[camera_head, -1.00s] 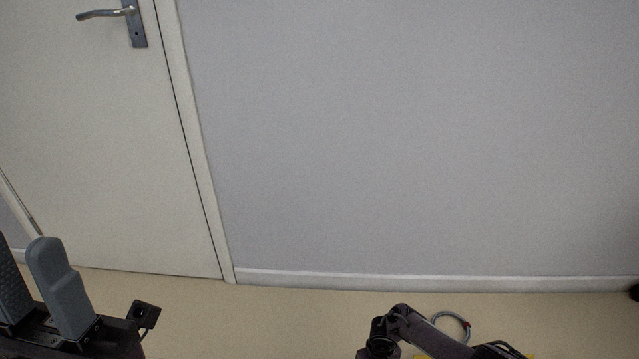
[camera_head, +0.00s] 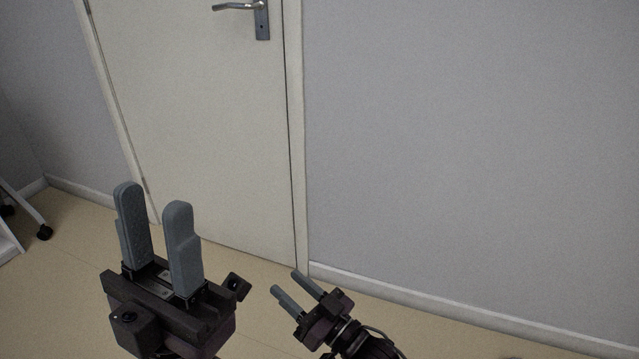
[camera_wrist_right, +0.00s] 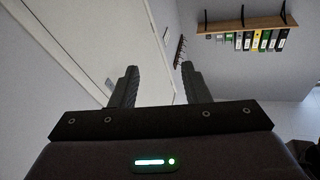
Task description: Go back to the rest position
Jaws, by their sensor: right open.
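My left gripper (camera_head: 153,210) is at the lower left of the head view, its two grey fingers pointing up and standing apart with nothing between them. My right gripper (camera_head: 294,285) is lower and further to the right, near the bottom of the head view. Its fingers are apart and empty. In the right wrist view the same right gripper (camera_wrist_right: 158,80) shows its two dark fingers spread, with only the room between them. Neither gripper touches anything in view.
A closed pale door (camera_head: 195,110) with a metal handle (camera_head: 238,7) stands ahead, beside a bare grey wall (camera_head: 470,150). A wheeled stand (camera_head: 42,230) is at the far left. The wrist view shows a wooden shelf (camera_wrist_right: 222,26) with several binders (camera_wrist_right: 250,41).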

